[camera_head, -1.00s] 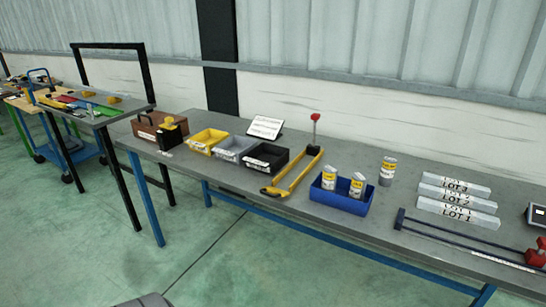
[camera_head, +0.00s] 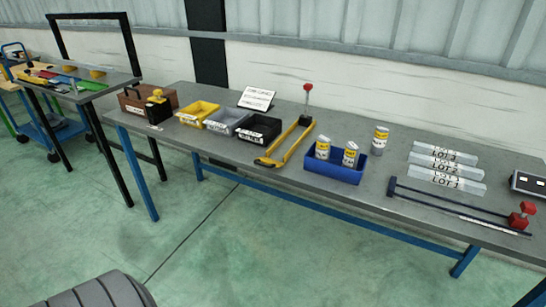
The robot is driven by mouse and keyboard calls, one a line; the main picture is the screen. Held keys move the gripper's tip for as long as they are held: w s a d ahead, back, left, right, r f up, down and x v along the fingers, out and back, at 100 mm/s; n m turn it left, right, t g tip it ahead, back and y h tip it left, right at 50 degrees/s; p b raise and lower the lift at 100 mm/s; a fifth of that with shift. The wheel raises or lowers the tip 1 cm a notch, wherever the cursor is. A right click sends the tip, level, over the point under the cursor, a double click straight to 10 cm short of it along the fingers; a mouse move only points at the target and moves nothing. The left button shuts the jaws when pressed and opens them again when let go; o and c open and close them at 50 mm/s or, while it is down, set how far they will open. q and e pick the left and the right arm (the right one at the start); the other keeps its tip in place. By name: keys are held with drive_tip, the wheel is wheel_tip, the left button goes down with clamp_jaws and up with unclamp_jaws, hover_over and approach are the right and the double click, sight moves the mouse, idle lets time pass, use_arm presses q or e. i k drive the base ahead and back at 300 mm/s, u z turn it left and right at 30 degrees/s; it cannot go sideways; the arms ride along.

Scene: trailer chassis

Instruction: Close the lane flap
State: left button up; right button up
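I cannot tell for sure which thing is the lane flap. A yellow two-rail frame (camera_head: 286,145) lies on the long grey bench, and an upright rod with a red knob (camera_head: 307,87) stands at its far end. A low dark rail fixture (camera_head: 450,206) with a red knob-like part (camera_head: 521,215) lies at the bench's right. Whether either has a flap, open or shut, is too small to tell. Neither of my grippers is in view.
The bench (camera_head: 345,207) also holds a blue bin (camera_head: 337,172) with two cans, yellow, grey and black bins, and clear LOT blocks (camera_head: 444,162). A dark, ribbed, tyre-like shape (camera_head: 98,291) is at bottom left. Green floor in front is clear.

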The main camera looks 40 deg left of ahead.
sight(265, 162)
drive_tip(key=u, duration=1.45)
